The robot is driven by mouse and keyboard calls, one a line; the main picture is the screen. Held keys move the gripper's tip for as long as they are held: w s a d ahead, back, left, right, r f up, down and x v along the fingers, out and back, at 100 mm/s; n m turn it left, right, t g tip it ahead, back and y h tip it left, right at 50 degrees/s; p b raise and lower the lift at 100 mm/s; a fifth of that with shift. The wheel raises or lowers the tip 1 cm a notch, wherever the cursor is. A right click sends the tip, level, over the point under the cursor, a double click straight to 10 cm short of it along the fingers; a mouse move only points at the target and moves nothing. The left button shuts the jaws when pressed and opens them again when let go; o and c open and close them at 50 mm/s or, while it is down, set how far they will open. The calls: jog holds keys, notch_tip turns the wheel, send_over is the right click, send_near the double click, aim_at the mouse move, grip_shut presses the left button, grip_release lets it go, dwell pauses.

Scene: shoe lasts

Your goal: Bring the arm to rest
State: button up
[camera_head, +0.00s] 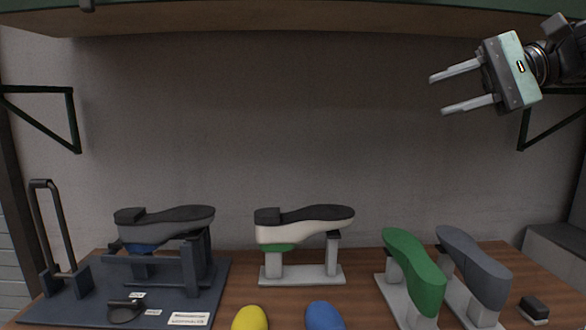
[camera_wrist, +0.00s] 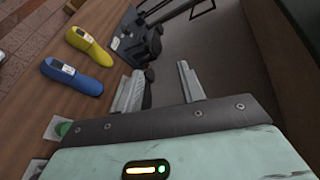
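My gripper (camera_head: 455,90) is at the upper right in the head view, high above the table and in front of the back wall. Its two fingers are spread apart with nothing between them. The wrist view also shows the open fingers of my gripper (camera_wrist: 165,88), with a dark shoe sole partly hidden behind the left one. The arm behind it runs out of the head view at the right edge. My gripper touches nothing that I can see.
The wooden table (camera_head: 360,303) bears a dark blue fixture (camera_head: 200,262) with a shoe, a white shoe (camera_head: 305,230) on a stand, a green last (camera_head: 415,270), a grey last (camera_head: 475,265), and yellow (camera_head: 250,318) and blue (camera_head: 324,316) lasts. A shelf (camera_head: 290,20) hangs above.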

jog(key=s+a+f+n+g+h, duration=0.25)
jog(key=s+a+f, duration=0.3)
jog(key=f, duration=0.45)
jog(key=s+a+f+n+g+h, duration=0.2)
jog(key=s+a+f+h, duration=0.25)
jog(key=a+f, duration=0.4)
jog(key=s+d+f+n+h, duration=0.1)
jog(key=s+f+n+h, duration=0.5)
jog(key=s+f, duration=0.9)
jog(key=f+n+t, duration=0.1)
jog(key=n, duration=0.2)
jog(key=shift+d+n, duration=0.3)
jog(key=shift+n, duration=0.05)
